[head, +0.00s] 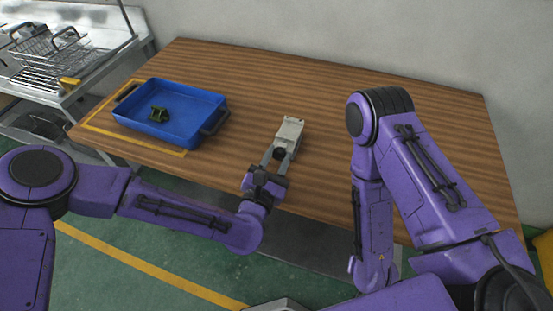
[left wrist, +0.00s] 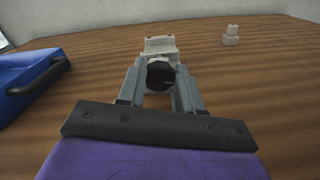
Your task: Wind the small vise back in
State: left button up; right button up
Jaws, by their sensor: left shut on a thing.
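The small vise (head: 290,130) is a light grey block standing on the wooden table, right of the blue tray. Its round black knob (head: 279,154) faces my left arm. My left gripper (head: 280,153) reaches in from the table's front edge. In the left wrist view its two grey fingers (left wrist: 160,82) are shut on the black knob (left wrist: 160,74), one on each side. The vise body (left wrist: 160,46) stands just beyond the knob. How far its jaws are apart is too small to tell.
A blue tray (head: 203,91) with a small dark green part (head: 158,114) inside stands at the left, within yellow tape. A small white stacked piece (left wrist: 231,36) shows on the table in the left wrist view. Wire baskets (head: 50,60) stand far left. The table's back is clear.

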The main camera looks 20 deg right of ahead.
pick_arm(q)
jog(key=m+b, duration=0.1)
jog(key=m, duration=0.2)
jog(key=shift+f, duration=0.15)
jog(key=shift+m+b, duration=0.55)
jog(key=shift+m, duration=0.45)
jog(key=o, duration=1.1)
jog(key=shift+c, duration=0.2)
